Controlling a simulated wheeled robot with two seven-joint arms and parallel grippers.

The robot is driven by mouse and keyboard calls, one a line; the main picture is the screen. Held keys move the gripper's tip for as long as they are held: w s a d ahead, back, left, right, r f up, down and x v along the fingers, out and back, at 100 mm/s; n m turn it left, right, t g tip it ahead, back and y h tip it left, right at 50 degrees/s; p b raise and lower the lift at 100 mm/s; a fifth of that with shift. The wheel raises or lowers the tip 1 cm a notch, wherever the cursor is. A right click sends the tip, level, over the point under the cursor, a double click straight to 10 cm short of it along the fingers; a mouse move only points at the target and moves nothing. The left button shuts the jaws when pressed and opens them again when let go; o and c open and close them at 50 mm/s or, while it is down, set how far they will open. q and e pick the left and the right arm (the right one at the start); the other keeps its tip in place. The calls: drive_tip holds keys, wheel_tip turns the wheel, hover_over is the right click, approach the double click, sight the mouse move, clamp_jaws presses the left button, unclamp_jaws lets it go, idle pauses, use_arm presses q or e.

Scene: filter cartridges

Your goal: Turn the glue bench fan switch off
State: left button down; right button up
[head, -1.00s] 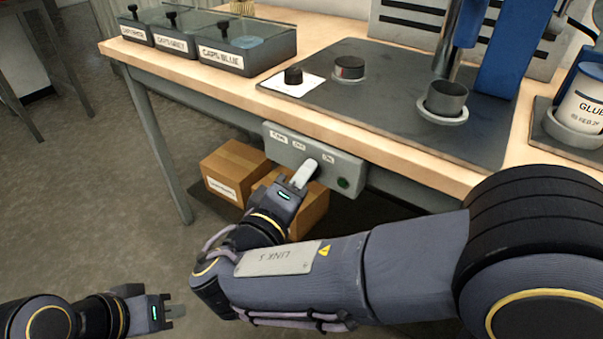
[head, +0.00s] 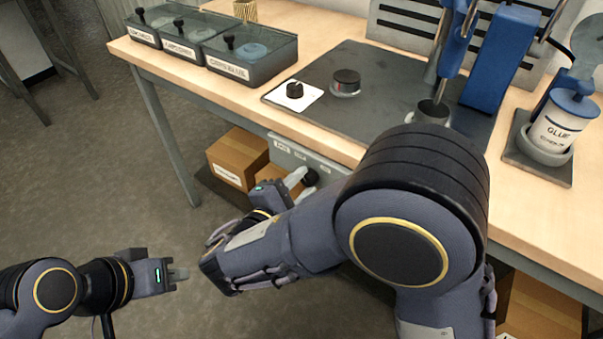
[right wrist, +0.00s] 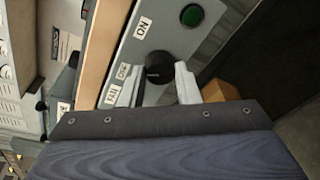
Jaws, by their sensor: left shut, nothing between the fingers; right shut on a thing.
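The fan switch is a round black knob (head: 310,177) on a grey switch box (head: 283,150) under the bench's front edge. In the right wrist view the knob (right wrist: 158,68) sits between labels reading ON, OFF and FAN, with a green lamp (right wrist: 192,15) near the ON label. My right gripper (right wrist: 158,84) is shut on the knob, one pale finger on each side. In the head view my right gripper (head: 300,178) is at the box, and my arm hides the box's right part. My left gripper (head: 184,274) is shut and empty, low at the left, away from the bench.
Cardboard boxes (head: 238,156) stand below the bench behind the switch box.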

drive_tip(key=shift+n+p, duration=0.9)
drive_tip(key=o, duration=1)
drive_tip(key=shift+c, duration=0.2)
drive_tip(key=shift+s+a, duration=0.1)
drive_tip(key=p+v, duration=0.1)
drive_tip(key=v, duration=0.6)
drive_tip(key=shift+s+a, duration=0.25)
drive_tip(key=shift+r, duration=0.1)
